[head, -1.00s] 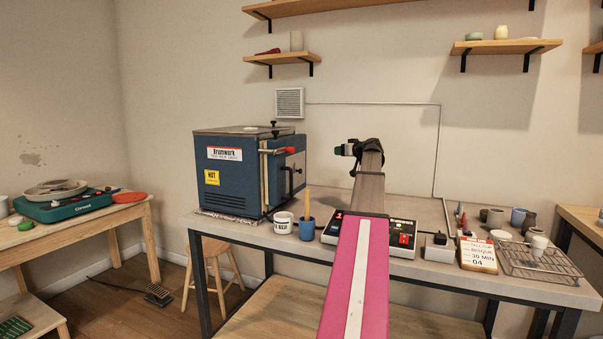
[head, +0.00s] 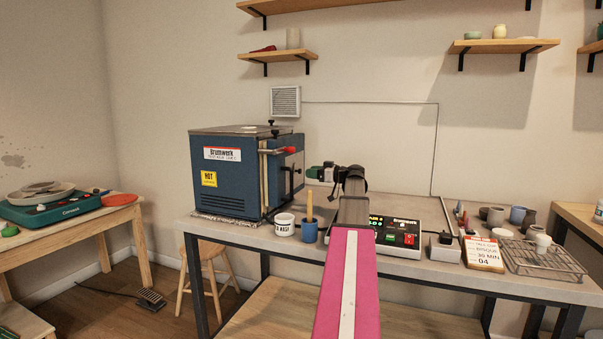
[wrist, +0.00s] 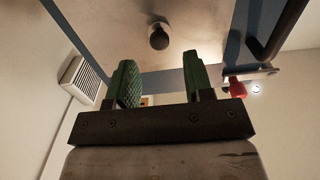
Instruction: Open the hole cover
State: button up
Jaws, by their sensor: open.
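The blue kiln (head: 235,172) stands on the left of the workbench, its door side facing right. I cannot make out a hole cover for certain. In the wrist view a dark round knob (wrist: 158,36) sits on a pale panel (wrist: 200,20) with blue edges; whether it is the cover is unclear. My gripper (head: 313,172) is just right of the kiln's door side, level with its black handle (head: 297,180). In the wrist view its green fingers (wrist: 159,75) are apart and empty, with the knob beyond the gap between them, not touched.
A red-tipped lever (head: 287,150) sticks out of the kiln; its red end also shows right of the fingers in the wrist view (wrist: 236,88). A control box (head: 398,238) is at right.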

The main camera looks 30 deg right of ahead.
jog(key=shift+x, duration=2.6)
grip_shut()
